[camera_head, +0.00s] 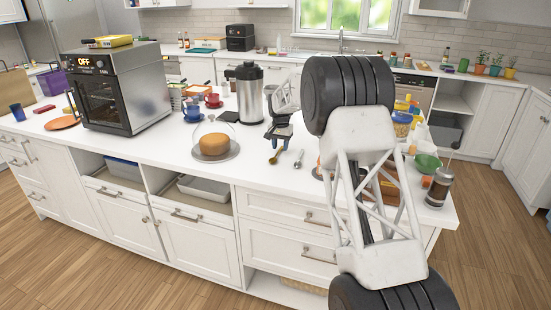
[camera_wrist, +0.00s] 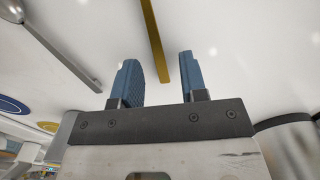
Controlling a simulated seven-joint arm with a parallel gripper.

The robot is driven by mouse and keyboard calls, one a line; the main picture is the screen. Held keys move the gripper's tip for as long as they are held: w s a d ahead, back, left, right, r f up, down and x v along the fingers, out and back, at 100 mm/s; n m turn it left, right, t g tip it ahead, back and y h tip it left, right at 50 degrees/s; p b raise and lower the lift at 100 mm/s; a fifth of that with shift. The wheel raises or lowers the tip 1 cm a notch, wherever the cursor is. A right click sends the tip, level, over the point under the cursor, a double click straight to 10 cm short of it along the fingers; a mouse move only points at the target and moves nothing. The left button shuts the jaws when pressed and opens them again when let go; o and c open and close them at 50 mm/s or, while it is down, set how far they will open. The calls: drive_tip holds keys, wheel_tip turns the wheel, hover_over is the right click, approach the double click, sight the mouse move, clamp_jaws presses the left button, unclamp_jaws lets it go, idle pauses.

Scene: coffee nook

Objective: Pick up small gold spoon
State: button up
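The small gold spoon (camera_head: 274,157) lies on the white island counter, just in front of my gripper (camera_head: 278,140) in the head view. In the wrist view, a long strip of the gold spoon (camera_wrist: 154,40) runs from the top edge down to between the two blue fingers of my gripper (camera_wrist: 157,75). The fingers are apart, with space on both sides of the spoon, and neither appears to touch it. The spoon's far end is cut off in the wrist view. I cannot tell the exact height of the fingertips above the counter.
A silver spoon (camera_head: 299,158) lies right of the gold one and shows in the wrist view (camera_wrist: 55,38). A glass-domed cake (camera_head: 214,144) stands left. A steel coffee urn (camera_head: 249,92) stands behind. Bowls and jars crowd the right end. The counter's front edge is close.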

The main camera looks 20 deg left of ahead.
drive_tip(key=shift+f, duration=0.45)
clamp_jaws()
idle(0.3)
